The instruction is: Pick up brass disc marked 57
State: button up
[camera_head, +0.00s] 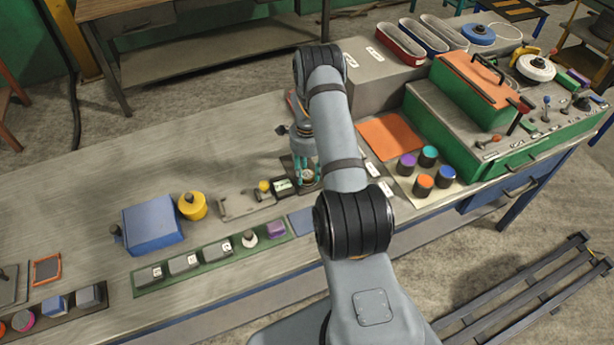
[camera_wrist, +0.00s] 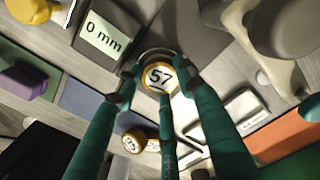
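The brass disc marked 57 (camera_wrist: 158,77) has a white face with a brass rim and lies face up in the wrist view. My gripper (camera_wrist: 160,84) has teal fingers with dark tips, and these stand around the disc on several sides. The tips are very close to its rim; whether they press on it I cannot tell. A round grey rim shows just behind the disc, so whether it rests there or is slightly raised is unclear. In the head view my gripper (camera_head: 307,172) points down at the bench, with the disc small between its fingers.
A gauge display reading 0 mm (camera_wrist: 103,38) stands close beside the fingers. More brass discs (camera_wrist: 134,141) lie near, partly behind a finger. A yellow canister (camera_head: 192,206), a blue box (camera_head: 152,224) and a green tray (camera_head: 210,259) stand left; several coloured-topped cylinders (camera_head: 424,184) stand right.

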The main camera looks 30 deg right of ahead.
grip_shut()
jog(key=shift+w, duration=0.1)
dwell(0.4)
